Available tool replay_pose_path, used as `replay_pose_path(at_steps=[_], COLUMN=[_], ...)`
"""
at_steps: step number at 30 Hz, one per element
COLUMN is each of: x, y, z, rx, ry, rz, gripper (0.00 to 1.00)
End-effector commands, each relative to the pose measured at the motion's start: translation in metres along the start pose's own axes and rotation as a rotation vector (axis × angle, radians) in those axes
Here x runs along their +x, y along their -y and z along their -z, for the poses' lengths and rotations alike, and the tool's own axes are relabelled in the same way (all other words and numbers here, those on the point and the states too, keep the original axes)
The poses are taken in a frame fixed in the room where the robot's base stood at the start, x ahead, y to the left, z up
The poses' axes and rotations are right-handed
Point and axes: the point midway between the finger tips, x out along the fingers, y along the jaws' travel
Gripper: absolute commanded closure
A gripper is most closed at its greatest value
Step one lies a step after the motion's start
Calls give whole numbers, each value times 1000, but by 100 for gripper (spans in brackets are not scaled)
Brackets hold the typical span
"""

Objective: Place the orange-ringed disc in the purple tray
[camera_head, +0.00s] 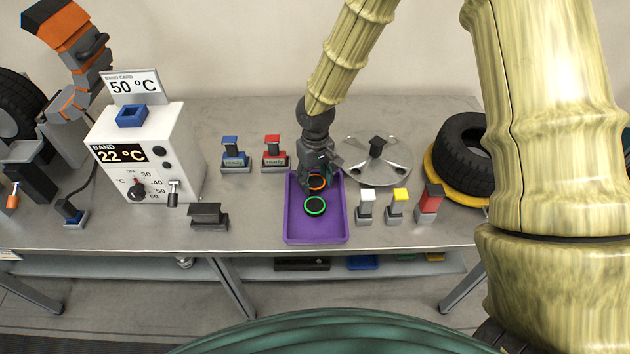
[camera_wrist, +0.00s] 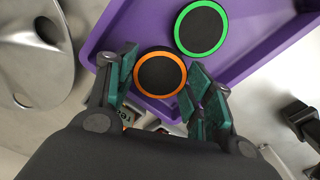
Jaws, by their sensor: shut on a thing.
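The purple tray (camera_head: 316,232) lies on the grey bench in the middle of the head view; its rim also shows in the wrist view (camera_wrist: 112,38). The orange-ringed disc (camera_wrist: 159,73) is dark with an orange rim and sits between my fingers at the tray's edge in the wrist view. It is partly hidden by my gripper in the head view (camera_head: 317,182). My gripper (camera_wrist: 157,84) is shut on this disc, over the far part of the tray. Whether the disc touches the tray floor I cannot tell. A green-ringed disc (camera_head: 314,206) lies in the tray, just nearer than the orange one.
A round metal plate (camera_head: 396,170) and a tyre (camera_head: 462,152) lie right of the tray. White (camera_head: 366,207), yellow (camera_head: 398,206) and red (camera_head: 430,204) topped blocks stand along its right side. Blue (camera_head: 235,154) and red (camera_head: 274,153) switches and a white temperature box (camera_head: 179,150) stand left.

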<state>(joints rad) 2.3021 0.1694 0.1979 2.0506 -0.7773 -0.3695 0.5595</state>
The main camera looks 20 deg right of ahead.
Motion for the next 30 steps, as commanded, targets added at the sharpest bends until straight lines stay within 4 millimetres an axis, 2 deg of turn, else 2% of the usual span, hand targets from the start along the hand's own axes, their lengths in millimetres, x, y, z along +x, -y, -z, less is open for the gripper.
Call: replay_pose_path(at_steps=[6, 19, 20, 22, 23, 30], x=[19, 24, 23, 23, 23, 23], y=[0, 0, 0, 0, 0, 0], z=[-1, 0, 0, 0, 0, 0], rx=[0, -1, -1, 0, 0, 0], ry=[0, 0, -1, -1, -1, -1], rz=[0, 0, 0, 0, 0, 0], gripper=[72, 72, 43, 30, 26, 26])
